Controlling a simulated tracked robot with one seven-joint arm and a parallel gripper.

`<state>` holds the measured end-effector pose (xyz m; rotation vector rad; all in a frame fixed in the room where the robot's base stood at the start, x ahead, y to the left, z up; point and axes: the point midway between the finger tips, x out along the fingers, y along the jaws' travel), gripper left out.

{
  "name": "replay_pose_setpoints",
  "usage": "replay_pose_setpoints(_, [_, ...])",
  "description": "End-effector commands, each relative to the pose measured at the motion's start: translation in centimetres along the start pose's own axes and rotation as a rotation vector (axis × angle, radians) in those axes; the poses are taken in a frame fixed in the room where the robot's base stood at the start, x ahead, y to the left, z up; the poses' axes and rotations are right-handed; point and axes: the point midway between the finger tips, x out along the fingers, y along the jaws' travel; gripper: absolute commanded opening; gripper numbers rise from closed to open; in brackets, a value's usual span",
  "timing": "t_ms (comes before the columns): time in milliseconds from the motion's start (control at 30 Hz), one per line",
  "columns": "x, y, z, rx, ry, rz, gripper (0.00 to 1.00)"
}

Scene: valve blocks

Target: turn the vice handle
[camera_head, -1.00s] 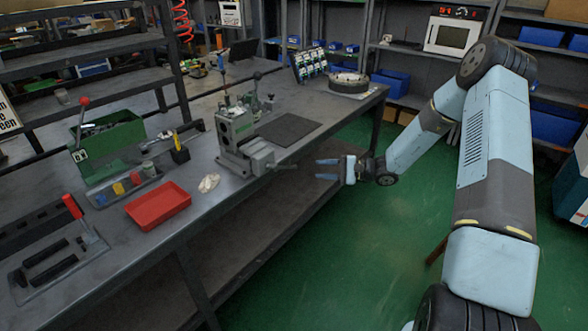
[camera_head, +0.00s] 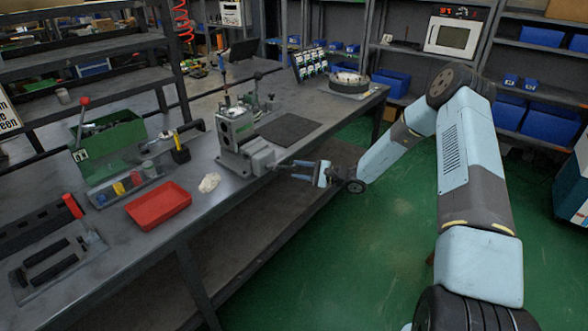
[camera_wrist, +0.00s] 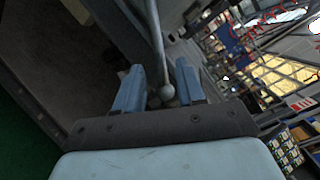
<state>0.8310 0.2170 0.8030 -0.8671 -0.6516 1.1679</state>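The grey vice (camera_head: 258,158) stands at the front edge of the workbench, in the middle of the head view. Its thin handle (camera_head: 281,167) points right from the jaw, past the bench edge. My gripper (camera_head: 297,171) is at the handle's outer end, to the right of the vice. In the wrist view the handle is a metal rod (camera_wrist: 156,38) with a ball end (camera_wrist: 167,92). It lies between the two blue fingers of my gripper (camera_wrist: 160,79). The fingers are apart, with a gap on each side of the rod. The handle's inner end is out of the wrist view.
The workbench (camera_head: 224,196) carries a red tray (camera_head: 158,206), a green toolbox (camera_head: 112,140), a crumpled white cloth (camera_head: 209,182) and a dark mat (camera_head: 289,130). A lower shelf (camera_head: 245,225) runs below it. Green floor is clear in front.

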Motion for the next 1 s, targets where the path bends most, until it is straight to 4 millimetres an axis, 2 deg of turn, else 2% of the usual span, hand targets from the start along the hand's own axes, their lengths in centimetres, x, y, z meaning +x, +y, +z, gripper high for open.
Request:
replay_pose_setpoints(100, [1.9,0.1,0.0,0.001,0.000,0.001,0.39])
replay_pose_setpoints(300, [3.7,0.0,0.0,0.000,0.001,0.000,0.39])
replay_pose_setpoints(700, [4.2,0.0,0.0,0.001,0.001,0.000,0.39])
replay_pose_setpoints(1000, [4.2,0.0,0.0,0.001,0.001,0.000,0.10])
